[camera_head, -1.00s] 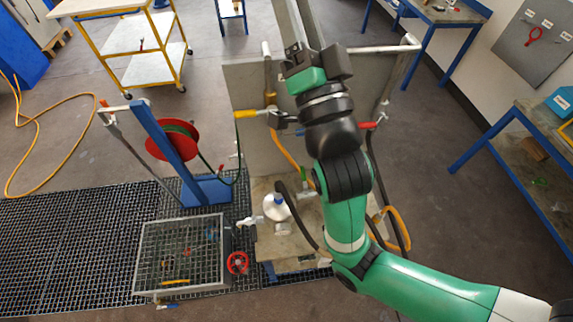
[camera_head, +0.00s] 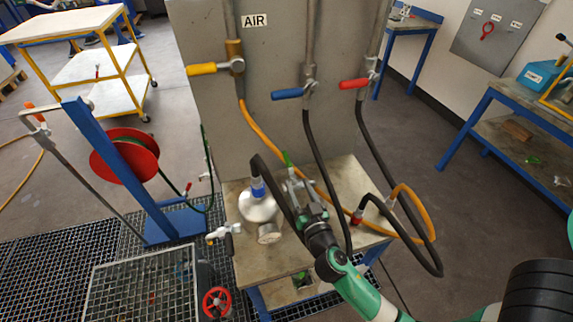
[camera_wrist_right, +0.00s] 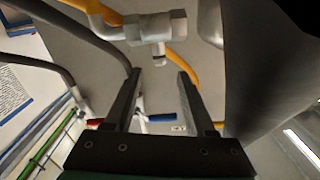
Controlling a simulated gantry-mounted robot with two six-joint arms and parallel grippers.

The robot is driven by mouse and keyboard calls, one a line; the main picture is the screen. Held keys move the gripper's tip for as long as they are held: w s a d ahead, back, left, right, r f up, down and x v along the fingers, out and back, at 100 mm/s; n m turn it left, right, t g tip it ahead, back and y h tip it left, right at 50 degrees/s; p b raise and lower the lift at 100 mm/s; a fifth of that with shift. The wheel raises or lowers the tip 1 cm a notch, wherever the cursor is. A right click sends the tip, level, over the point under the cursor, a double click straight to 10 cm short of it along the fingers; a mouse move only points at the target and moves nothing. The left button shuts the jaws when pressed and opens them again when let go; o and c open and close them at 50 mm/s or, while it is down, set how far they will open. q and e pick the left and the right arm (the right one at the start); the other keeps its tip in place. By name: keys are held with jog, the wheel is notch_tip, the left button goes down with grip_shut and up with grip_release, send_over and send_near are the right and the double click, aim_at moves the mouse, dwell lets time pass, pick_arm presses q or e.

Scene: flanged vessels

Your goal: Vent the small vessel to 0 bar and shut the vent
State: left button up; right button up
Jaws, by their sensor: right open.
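The small silver vessel (camera_head: 260,207) stands on the workbench, with a blue collar (camera_head: 257,188) at its top and a black hose rising from it. A metal flange (camera_head: 269,234) faces forward on its body. A small valve (camera_head: 222,233) sits at its left. My right gripper (camera_head: 297,187) is just right of the vessel, beside a green handle (camera_head: 287,158). In the right wrist view the two jaws (camera_wrist_right: 160,74) are apart with nothing between them. A metal fitting (camera_wrist_right: 155,28) lies beyond their tips. No gauge reading is legible. My left gripper is out of view.
A grey panel marked AIR carries yellow (camera_head: 202,69), blue (camera_head: 288,93) and red (camera_head: 354,84) levers. Black and orange hoses loop down close around my right gripper.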

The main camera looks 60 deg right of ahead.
aim_at(287, 161)
jog(key=x, duration=1.1)
jog(key=shift+a, duration=0.1)
grip_shut()
jog(key=shift+r, duration=0.1)
dwell(0.8)
